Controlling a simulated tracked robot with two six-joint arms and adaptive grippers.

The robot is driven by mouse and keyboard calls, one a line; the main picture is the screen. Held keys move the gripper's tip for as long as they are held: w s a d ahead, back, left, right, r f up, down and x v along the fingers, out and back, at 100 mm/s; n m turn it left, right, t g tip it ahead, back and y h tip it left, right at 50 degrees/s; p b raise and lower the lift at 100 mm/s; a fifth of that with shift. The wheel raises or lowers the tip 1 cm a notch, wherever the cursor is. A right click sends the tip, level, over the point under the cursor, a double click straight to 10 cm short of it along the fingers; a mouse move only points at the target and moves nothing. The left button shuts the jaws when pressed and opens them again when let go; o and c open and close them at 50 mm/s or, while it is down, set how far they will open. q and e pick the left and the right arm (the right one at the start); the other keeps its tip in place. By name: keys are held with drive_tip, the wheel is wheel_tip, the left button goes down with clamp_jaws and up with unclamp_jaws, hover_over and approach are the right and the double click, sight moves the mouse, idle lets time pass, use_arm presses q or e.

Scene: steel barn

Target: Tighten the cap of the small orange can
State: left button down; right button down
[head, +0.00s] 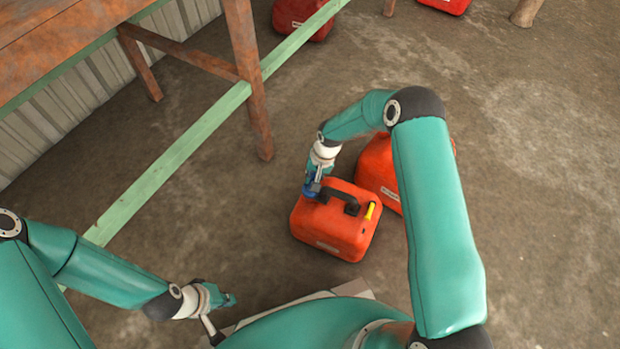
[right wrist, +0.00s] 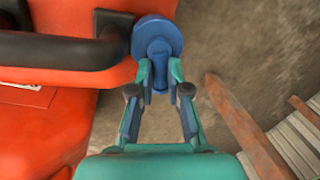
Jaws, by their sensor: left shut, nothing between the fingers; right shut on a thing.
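The small orange can (head: 330,230) stands upright on the floor in the middle of the head view, with a black handle (head: 342,195) on top and a yellow part at its right edge. Its blue cap (right wrist: 157,38) is at one top corner; in the head view it is largely hidden by my gripper. My right gripper (right wrist: 160,78) is shut on the blue cap's grip, its two fingertips on either side. The can's orange top (right wrist: 50,110) fills the left of the right wrist view. My left gripper (head: 230,299) is shut and empty, low at the lower left, apart from the can.
A second orange can (head: 378,172) stands close behind the small one, partly hidden by my right arm. More red cans (head: 298,18) are far back. The floor to the right is clear.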

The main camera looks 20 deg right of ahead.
drive_tip(key=shift+s+d+m+t+b, duration=0.15)
drive_tip(key=shift+m+b, duration=0.35)
drive_tip(key=shift+m, duration=0.3)
drive_tip(key=shift+s+d+m+t+b, duration=0.15)
drive_tip(key=shift+m+b, duration=0.35)
drive_tip(key=shift+m, duration=0.3)
drive_tip(key=shift+a, duration=0.1)
drive_tip(key=c, duration=1.1)
unclamp_jaws()
drive_tip(key=shift+c, duration=0.2)
drive_tip(key=v, duration=1.2)
drive_tip(key=shift+a, duration=0.25)
drive_tip(key=shift+w, duration=0.1)
